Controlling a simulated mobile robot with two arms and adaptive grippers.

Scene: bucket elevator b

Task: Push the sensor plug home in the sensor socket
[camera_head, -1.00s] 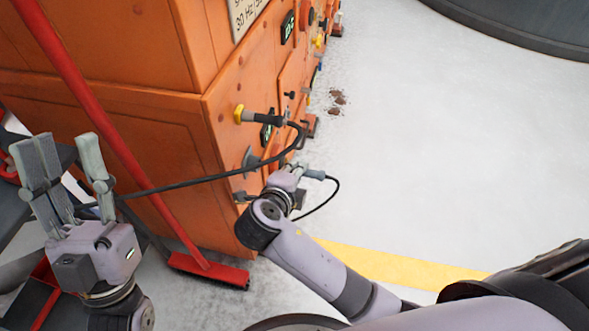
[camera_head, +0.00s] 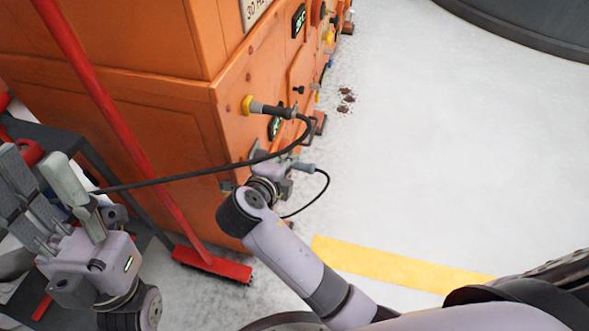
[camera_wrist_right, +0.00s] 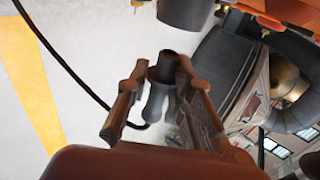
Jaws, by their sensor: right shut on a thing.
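My right gripper (camera_head: 287,166) is shut on a grey plug (camera_head: 307,167), the apparent sensor plug, low beside the orange cabinet's side panel. In the right wrist view, the plug (camera_wrist_right: 157,98) sits between the two fingers (camera_wrist_right: 155,92), its dark round end pointing toward the orange housing. A thin black cable trails from it. I cannot make out the sensor socket for certain; a dark cylinder (camera_wrist_right: 185,9) on the orange housing shows at the top of the wrist view, apart from the plug. My left gripper (camera_head: 45,195) is open and empty at the left.
A yellow-and-grey connector (camera_head: 268,108) is on the orange cabinet (camera_head: 165,140); its thick black cable (camera_head: 190,176) sags across to the left. A red broom (camera_head: 215,264) leans on the cabinet. A dark cart (camera_head: 65,140) is at the left.

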